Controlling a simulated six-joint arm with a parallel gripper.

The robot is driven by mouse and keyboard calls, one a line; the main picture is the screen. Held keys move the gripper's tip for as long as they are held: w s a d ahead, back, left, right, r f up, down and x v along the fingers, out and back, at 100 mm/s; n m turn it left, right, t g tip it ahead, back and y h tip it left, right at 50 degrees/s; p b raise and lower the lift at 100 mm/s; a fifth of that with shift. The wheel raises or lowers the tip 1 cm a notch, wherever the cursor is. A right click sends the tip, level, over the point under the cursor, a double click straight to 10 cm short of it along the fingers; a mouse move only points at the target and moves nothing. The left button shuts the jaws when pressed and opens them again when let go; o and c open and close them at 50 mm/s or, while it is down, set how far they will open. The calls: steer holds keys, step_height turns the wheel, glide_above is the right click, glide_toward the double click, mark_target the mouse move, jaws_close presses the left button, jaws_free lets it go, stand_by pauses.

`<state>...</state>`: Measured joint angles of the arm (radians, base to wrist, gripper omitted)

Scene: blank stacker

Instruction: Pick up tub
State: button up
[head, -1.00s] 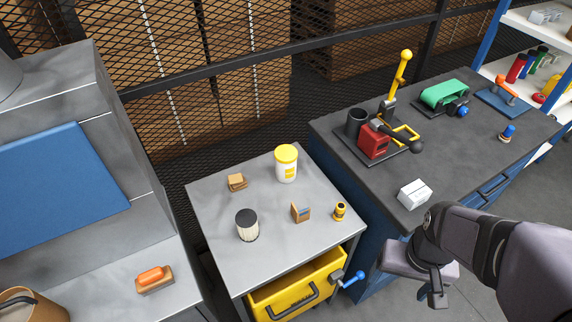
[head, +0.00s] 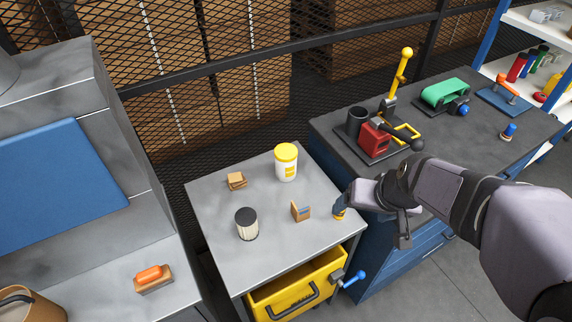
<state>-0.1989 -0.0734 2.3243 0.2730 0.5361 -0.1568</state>
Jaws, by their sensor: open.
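The tub (head: 286,163) is a white cylinder with a yellow lid and a yellow label. It stands upright at the back right of the grey-topped cart (head: 275,258). My gripper (head: 372,212) is open, over the cart's right edge, to the right of and nearer than the tub. It is apart from the tub. It partly covers a small yellow and black item (head: 339,213). The tub is fully in view.
A dark-topped pleated filter (head: 246,224), a brown block (head: 301,211) and a small tan stack (head: 236,181) share the cart top. The workbench (head: 470,155) at right holds a red device with a yellow lever. Mesh fencing (head: 215,110) stands behind.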

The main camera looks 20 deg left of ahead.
steer(key=w+a+r+t+y+b, duration=0.15)
steer(key=w+a+t, duration=0.35)
steer(key=w+a, duration=1)
steer(key=t+b, duration=0.1)
steer(key=t, duration=0.3)
glide_above(283, 167)
steer(key=s+d, duration=0.2)
steer(key=f+h, duration=0.1)
steer(key=f, duration=0.3)
steer(key=s+a+f+m+t+h, duration=0.1)
steer(key=f, duration=0.3)
steer(key=a+f+h+b, duration=0.1)
steer(key=f+h, duration=0.1)
steer(key=f, duration=0.2)
steer(key=shift+s+f+m+t, duration=0.25)
steer(key=shift+m+t, duration=0.05)
steer(key=shift+f, duration=0.35)
steer(key=shift+p+x, duration=1.25)
steer(key=shift+x, duration=2.45)
steer(key=shift+r, duration=0.1)
steer(key=c, duration=1.3)
